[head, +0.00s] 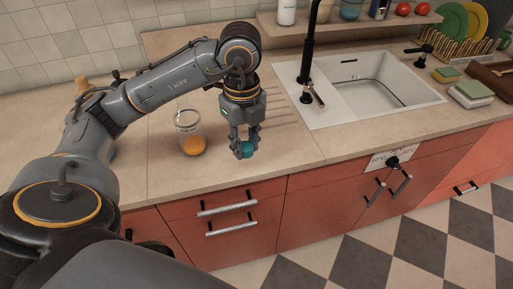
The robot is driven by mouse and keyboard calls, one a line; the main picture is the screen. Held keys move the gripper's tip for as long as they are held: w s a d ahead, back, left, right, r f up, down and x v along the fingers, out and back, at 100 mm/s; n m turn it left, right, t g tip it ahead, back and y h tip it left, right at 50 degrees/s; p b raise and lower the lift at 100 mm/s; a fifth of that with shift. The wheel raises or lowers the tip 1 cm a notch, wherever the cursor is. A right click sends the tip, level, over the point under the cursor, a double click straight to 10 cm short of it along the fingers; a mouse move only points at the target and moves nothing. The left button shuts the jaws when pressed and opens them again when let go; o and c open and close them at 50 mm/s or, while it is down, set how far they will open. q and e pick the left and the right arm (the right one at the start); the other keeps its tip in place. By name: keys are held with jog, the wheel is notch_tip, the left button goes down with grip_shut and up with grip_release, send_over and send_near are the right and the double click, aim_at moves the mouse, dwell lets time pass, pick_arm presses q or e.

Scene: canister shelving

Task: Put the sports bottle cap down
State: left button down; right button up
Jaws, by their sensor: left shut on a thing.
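My left gripper (244,144) points down over the counter, left of the sink. It is shut on a small teal cap (248,150), the sports bottle cap, which shows between its fingertips. The cap is low, close to the counter top; I cannot tell whether it touches the surface. A clear container with orange contents (192,140) stands on the counter just left of the gripper. My right gripper does not show.
The counter (175,187) is clear in front of the gripper up to its front edge. A white sink (385,92) with a black faucet (308,60) lies to the right. Sponges (472,93) and a rack with plates (462,35) stand farther right. A shelf (345,27) runs along the back.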

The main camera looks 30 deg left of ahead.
pick_arm(q)
jog(key=w+a+f, duration=0.1)
jog(key=w+f, duration=0.1)
jog(key=w, duration=0.1)
jog(key=w+a+f+p, duration=0.1)
jog(key=w+a+f, duration=0.1)
jog(key=w+f, duration=0.1)
jog(key=w+a+f+p, duration=0.1)
jog(key=w+a+f, duration=0.1)
jog(key=w, duration=0.3)
jog(key=shift+w+f, duration=0.1)
jog(key=shift+f, duration=0.5)
jog(key=shift+w+a+f, duration=0.15)
jog(key=shift+w+f, duration=0.25)
jog(key=shift+f, duration=0.2)
notch_tip(320, 180, down, 3)
jog(key=shift+w+a+p, duration=0.1)
jog(key=shift+w+p, duration=0.05)
jog(key=shift+p, duration=0.95)
jog(key=shift+f, duration=0.2)
jog(key=shift+f, duration=0.1)
